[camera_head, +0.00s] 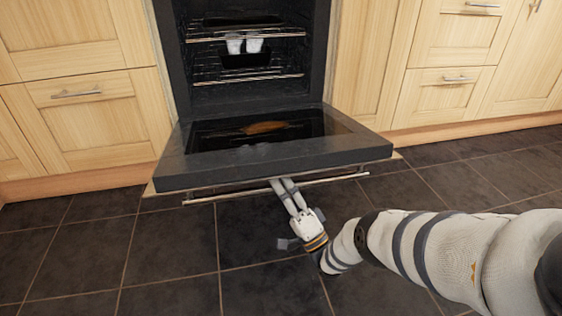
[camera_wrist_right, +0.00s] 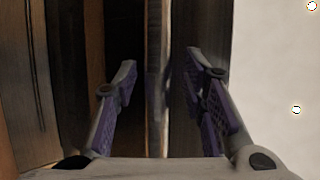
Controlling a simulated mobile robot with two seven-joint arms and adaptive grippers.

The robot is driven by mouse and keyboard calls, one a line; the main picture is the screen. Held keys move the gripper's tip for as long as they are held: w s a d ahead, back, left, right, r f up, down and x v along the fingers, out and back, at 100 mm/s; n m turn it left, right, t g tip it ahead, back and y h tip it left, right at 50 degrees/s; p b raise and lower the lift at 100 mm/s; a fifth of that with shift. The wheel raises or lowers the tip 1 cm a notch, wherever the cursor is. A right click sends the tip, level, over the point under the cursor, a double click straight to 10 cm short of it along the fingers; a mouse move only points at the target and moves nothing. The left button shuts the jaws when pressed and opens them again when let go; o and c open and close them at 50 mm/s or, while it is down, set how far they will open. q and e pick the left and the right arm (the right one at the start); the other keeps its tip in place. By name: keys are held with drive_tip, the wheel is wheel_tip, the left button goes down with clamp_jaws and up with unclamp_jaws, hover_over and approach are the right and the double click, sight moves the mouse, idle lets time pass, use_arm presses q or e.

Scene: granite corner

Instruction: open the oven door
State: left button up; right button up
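The oven door (camera_head: 270,158) is dark with a glass pane and hangs folded down, close to level, in front of the oven (camera_head: 168,60). Its long metal bar handle (camera_head: 235,193) runs along the front edge. My right gripper (camera_head: 283,186) reaches up to the middle of the handle from the front, its fingertips partly under the door edge. In the right wrist view, my right gripper (camera_wrist_right: 160,85) has its two fingers apart, with a narrow upright strip (camera_wrist_right: 156,75) between them. I see a gap on both sides of it. My left gripper is not in view.
Wire racks (camera_head: 245,78) show inside the oven cavity. Light wood cabinets (camera_head: 88,93) with bar handles stand on the left, and more drawers (camera_head: 440,92) on the right. The dark tiled floor (camera_head: 120,250) in front is clear.

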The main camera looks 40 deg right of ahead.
sight(283, 157)
drive_tip(key=shift+d+r+h, duration=0.25)
drive_tip(key=shift+r+h, duration=0.05)
drive_tip(key=shift+r, duration=0.1)
drive_tip(key=r, duration=0.9)
drive_tip(key=shift+a+r, duration=0.1)
drive_tip(key=shift+a, duration=0.15)
drive_tip(key=s+d+f, duration=0.1)
drive_tip(key=s+f, duration=0.1)
drive_tip(key=f, duration=0.4)
drive_tip(key=s+d+f, duration=0.2)
drive_tip(key=s+f, duration=0.1)
drive_tip(key=f, duration=0.3)
drive_tip(key=shift+f, duration=0.3)
drive_tip(key=shift+d, duration=0.1)
